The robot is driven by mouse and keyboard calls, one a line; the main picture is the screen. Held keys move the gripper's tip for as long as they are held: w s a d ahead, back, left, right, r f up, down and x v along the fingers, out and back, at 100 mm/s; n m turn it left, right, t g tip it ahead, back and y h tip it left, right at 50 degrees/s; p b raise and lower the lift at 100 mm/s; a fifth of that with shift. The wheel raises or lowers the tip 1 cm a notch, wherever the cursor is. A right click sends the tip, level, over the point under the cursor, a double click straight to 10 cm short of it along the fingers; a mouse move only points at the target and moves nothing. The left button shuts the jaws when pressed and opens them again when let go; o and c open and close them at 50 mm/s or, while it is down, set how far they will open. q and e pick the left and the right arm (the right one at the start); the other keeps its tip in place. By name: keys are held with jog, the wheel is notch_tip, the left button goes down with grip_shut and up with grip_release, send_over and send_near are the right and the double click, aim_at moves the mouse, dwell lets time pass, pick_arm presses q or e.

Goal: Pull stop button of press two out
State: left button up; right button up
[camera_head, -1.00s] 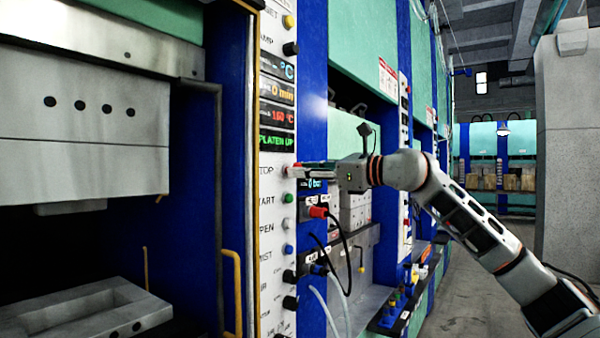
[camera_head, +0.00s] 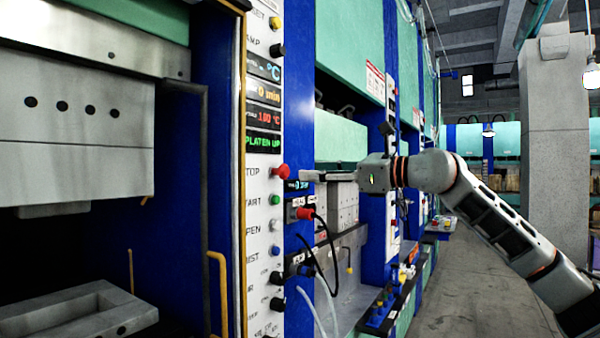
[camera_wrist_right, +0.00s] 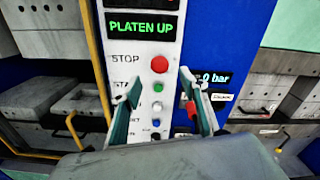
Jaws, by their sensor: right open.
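The red stop button (camera_head: 281,171) sits on the white control panel (camera_head: 262,215) of the near press, beside the label ending in "TOP". It stands out from the panel face. In the right wrist view the red stop button (camera_wrist_right: 159,64) is just beyond and above the fingertips, beside the word STOP. My right gripper (camera_head: 306,175) is to the right of the button in the head view, apart from it. In the right wrist view my right gripper (camera_wrist_right: 160,85) has its fingers spread, with nothing held between them. My left gripper is not in view.
Below the stop button are a green button (camera_head: 275,200), a white button (camera_head: 274,225) and a blue button (camera_head: 274,251). The aisle floor (camera_head: 455,290) to the right is clear.

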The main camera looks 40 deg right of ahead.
jog(key=shift+v, duration=2.35)
jog(key=shift+s, duration=0.1)
